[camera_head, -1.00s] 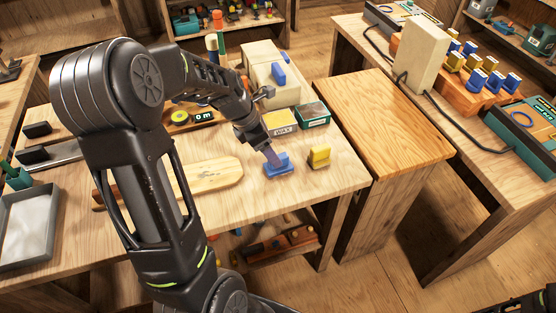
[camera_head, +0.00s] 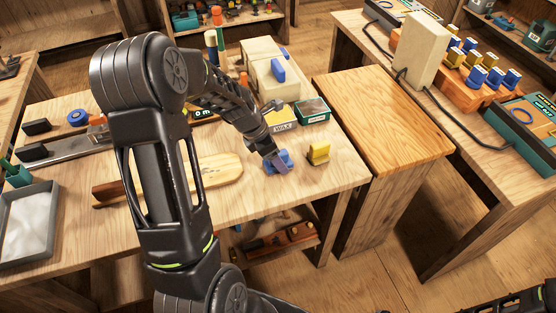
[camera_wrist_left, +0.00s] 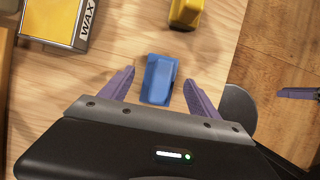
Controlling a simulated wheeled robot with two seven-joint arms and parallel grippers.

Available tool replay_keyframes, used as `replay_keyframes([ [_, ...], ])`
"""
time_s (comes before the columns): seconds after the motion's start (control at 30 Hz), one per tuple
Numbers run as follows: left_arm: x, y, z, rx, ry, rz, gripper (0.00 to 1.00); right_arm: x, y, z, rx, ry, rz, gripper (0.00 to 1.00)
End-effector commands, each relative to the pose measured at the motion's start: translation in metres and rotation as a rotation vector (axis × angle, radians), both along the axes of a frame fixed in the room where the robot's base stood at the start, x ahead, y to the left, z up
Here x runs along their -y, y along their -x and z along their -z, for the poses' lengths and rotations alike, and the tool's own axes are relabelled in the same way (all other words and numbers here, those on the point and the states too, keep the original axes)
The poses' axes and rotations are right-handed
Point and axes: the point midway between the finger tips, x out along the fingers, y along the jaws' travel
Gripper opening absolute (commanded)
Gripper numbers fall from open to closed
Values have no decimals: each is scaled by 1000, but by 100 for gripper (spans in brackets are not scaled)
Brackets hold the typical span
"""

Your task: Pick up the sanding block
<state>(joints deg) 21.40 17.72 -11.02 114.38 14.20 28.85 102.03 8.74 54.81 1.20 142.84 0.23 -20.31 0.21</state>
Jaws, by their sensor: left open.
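A small blue block (camera_wrist_left: 158,80), which looks like the sanding block, lies on the workbench near its front right corner. It also shows in the head view (camera_head: 271,167), partly covered by my gripper. My left gripper (camera_wrist_left: 159,77) is open, with one purple finger on each side of the blue block. Gaps show between block and fingers in the wrist view. A similar yellow block (camera_head: 318,153) stands just right of it, also seen in the wrist view (camera_wrist_left: 186,12). A purple finger (camera_wrist_left: 300,93), apparently of my right gripper, shows at the wrist view's right edge.
A yellow wax tin (camera_wrist_left: 54,18) and a green tin (camera_head: 312,112) stand behind the blocks. A wooden paddle-shaped board (camera_head: 220,172) lies to the left. The workbench (camera_head: 335,180) ends close in front and to the right, beside a wooden cabinet (camera_head: 385,120).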

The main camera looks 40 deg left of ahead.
Motion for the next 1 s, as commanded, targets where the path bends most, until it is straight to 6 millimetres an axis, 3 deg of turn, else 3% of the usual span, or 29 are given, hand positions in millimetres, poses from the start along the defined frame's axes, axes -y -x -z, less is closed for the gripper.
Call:
replay_keyframes([
  [0.17,3,-6,15,0,0,-1,71,0,0,0,0,0,0,36],
  [0.73,3,-6,15,1,0,0,71,0,0,0,0,0,0,36],
  [1.0,3,-6,15,1,0,0,50,0,0,0,0,0,0,36],
])
